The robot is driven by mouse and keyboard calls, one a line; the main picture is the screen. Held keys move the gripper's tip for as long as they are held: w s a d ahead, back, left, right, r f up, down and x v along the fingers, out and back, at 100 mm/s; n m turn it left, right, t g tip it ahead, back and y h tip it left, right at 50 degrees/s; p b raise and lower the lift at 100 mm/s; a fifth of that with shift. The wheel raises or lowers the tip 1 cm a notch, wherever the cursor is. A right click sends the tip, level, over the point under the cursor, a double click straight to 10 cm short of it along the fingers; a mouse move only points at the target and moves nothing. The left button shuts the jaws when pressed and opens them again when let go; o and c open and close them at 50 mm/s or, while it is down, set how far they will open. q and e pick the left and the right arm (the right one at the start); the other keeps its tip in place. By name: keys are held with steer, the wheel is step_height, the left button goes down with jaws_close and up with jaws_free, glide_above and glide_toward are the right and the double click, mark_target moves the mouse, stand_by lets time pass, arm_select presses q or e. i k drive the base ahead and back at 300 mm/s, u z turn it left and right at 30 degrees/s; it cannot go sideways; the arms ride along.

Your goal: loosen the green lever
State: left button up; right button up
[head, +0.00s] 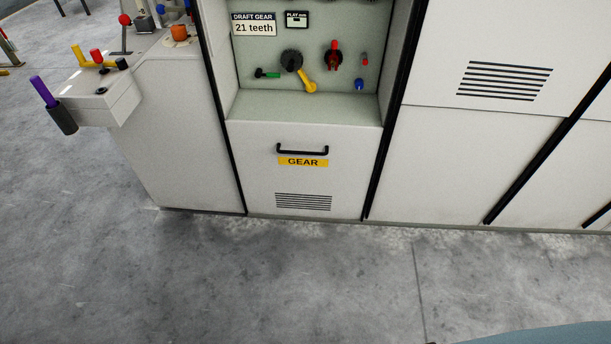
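The green lever (271,75) is small and lies about level inside the open recess of the white machine, in the head view. Its black end is at the left, and its green part points right toward a round black knob (291,60). A yellow handle (307,80) slants down from that knob. Neither of my grippers is in the head view.
The recess panel also holds a red lever (334,56), a small red knob (365,60) and a blue knob (359,84). Below is a GEAR cover with a black handle (302,149). A control box (101,98) juts out at left. The floor (290,280) in front is clear.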

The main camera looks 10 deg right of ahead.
mark_target(258, 73)
steer(key=u, duration=0.9)
steer(key=i, duration=1.7)
steer(key=z, duration=1)
